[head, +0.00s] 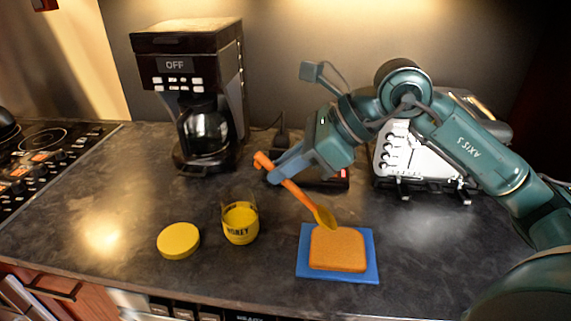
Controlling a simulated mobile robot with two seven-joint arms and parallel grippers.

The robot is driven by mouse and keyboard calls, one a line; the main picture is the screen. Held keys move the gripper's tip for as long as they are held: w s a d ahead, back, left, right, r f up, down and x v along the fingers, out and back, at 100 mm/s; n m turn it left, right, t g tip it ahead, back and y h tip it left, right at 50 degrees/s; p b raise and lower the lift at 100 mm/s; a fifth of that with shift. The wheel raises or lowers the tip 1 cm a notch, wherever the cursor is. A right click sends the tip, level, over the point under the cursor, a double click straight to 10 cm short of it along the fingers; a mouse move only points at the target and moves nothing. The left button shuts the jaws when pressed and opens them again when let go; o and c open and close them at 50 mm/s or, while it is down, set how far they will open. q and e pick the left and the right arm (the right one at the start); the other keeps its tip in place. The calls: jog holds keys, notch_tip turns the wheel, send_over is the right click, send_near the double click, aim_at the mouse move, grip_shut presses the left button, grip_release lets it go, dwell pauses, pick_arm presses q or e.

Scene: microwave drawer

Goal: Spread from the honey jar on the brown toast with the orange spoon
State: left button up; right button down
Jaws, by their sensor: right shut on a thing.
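A slice of brown toast (338,248) lies on a blue board (367,272) near the counter's front edge. The honey jar (240,223) stands open to the left of it, with yellow honey inside. My right gripper (274,172) is shut on the orange spoon (299,194) near the upper end of its handle. The spoon slants down to the right, and its yellow-coated bowl is at the toast's upper edge. I cannot tell whether the bowl touches the toast. My left gripper is not in view.
A round yellow lid (178,240) lies left of the jar. A coffee maker (190,90) stands at the back left and a silver toaster (425,160) at the back right, behind my right arm. A stove (45,150) is at the far left. The counter right of the board is clear.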

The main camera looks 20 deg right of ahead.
aim_at(311, 199)
jog(key=shift+f+b, duration=1.9)
jog(key=shift+f, duration=0.45)
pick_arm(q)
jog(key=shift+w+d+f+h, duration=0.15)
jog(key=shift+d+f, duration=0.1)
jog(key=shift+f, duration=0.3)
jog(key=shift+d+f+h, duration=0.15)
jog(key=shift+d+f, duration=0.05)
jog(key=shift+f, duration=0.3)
pick_arm(e)
jog(key=shift+f, duration=0.1)
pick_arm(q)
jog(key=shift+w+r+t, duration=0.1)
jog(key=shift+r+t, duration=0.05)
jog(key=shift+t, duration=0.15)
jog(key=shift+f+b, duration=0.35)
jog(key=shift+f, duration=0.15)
pick_arm(e)
jog(key=shift+f, duration=0.25)
pick_arm(q)
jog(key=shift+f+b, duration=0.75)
jog(key=shift+b, duration=0.1)
pick_arm(e)
jog(key=shift+f, duration=0.85)
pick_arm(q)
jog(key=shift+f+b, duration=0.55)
pick_arm(e)
jog(key=shift+f, duration=0.25)
